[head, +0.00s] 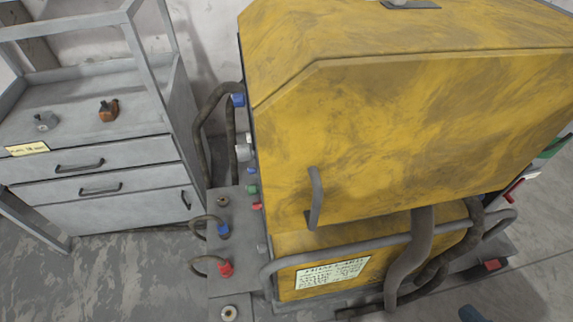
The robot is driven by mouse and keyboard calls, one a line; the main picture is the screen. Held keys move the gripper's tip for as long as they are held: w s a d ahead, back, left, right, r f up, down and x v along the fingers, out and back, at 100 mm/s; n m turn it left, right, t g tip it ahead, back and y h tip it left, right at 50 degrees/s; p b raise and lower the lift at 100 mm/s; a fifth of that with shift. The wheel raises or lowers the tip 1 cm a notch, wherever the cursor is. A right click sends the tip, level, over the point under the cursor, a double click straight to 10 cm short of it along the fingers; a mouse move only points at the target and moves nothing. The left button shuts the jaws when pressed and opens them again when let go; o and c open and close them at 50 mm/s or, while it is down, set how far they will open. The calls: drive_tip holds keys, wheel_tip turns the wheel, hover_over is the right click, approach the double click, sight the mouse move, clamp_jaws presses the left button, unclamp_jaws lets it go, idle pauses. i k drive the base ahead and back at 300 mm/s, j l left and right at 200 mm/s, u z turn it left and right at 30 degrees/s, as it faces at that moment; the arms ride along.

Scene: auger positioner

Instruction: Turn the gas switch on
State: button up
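A large worn yellow machine (400,130) fills the middle and right of the head view. No part is clearly marked as the gas switch, and I cannot tell which one it is. Small blue (252,170), green (252,189) and red (257,206) fittings sit along the machine's left edge. A red part with a white end (514,188) shows at its right side, partly cut off from view by the housing. My gripper is not in view.
A grey drawer cabinet (95,178) stands at left, with a grey item (46,121) and an orange item (108,110) on top. Dark hoses and a grey pipe (340,254) run around the machine's base. Bare floor shows at lower left.

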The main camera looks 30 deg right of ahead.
sight(253, 189)
drive_tip(key=j, duration=0.75)
drive_tip(key=i+j, duration=0.1)
drive_tip(key=j, duration=0.35)
drive_tip(key=i+j, duration=0.15)
drive_tip(key=j, duration=0.3)
